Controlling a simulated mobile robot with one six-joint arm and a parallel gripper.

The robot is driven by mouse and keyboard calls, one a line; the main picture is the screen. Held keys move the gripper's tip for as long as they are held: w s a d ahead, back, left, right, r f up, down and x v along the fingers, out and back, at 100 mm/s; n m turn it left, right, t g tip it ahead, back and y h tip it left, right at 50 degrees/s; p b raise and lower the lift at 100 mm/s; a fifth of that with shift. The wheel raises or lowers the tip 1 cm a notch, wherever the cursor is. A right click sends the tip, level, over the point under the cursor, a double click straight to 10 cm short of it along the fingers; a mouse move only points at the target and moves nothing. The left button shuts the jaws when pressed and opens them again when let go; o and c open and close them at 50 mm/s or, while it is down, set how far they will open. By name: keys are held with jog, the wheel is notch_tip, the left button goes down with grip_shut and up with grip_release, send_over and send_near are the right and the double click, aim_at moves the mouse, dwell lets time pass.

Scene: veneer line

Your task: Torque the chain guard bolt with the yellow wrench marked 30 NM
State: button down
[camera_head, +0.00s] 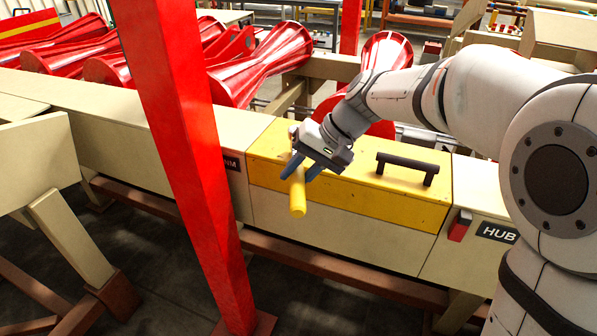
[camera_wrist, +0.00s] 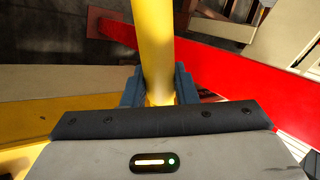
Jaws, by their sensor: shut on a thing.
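My gripper (camera_head: 301,170) is shut on the yellow wrench (camera_head: 298,196), its blue fingers on either side of the shaft. The wrench's thick end hangs down toward the camera, in front of the yellow chain guard (camera_head: 400,203). In the wrist view, the wrench (camera_wrist: 152,40) runs up and away from between the fingers (camera_wrist: 160,92). Its far end and any marking are hidden. The guard has a black handle (camera_head: 407,167) on top, right of my gripper. I cannot make out the guard bolt; I cannot tell whether the wrench touches the guard.
A red post (camera_head: 190,150) stands close in front, left of my gripper, partly covering a dark label ending in "NM" (camera_head: 231,164). A red object (camera_head: 460,226) hangs beside the "HUB" label (camera_head: 497,233). Red rollers (camera_head: 265,62) lie behind the cream beam.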

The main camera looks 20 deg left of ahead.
jog(key=shift+f+b, duration=0.5)
jog(key=shift+f, duration=0.15)
jog(key=shift+a, duration=0.1)
jog(key=shift+s+a+m+t, duration=0.2)
jog(key=shift+a+m+t, duration=0.2)
jog(key=shift+a+m, duration=0.25)
jog(key=a+m+t+p, duration=0.4)
jog(key=a+m+p, duration=0.2)
jog(key=a, duration=0.2)
jog(key=shift+w+a, duration=0.25)
jog(key=shift+a, duration=0.15)
dwell(0.8)
jog(key=shift+w+a+m+p, duration=0.2)
jog(key=shift+a+m+p, duration=0.4)
jog(key=shift+p, duration=0.4)
jog(key=shift+d, duration=0.1)
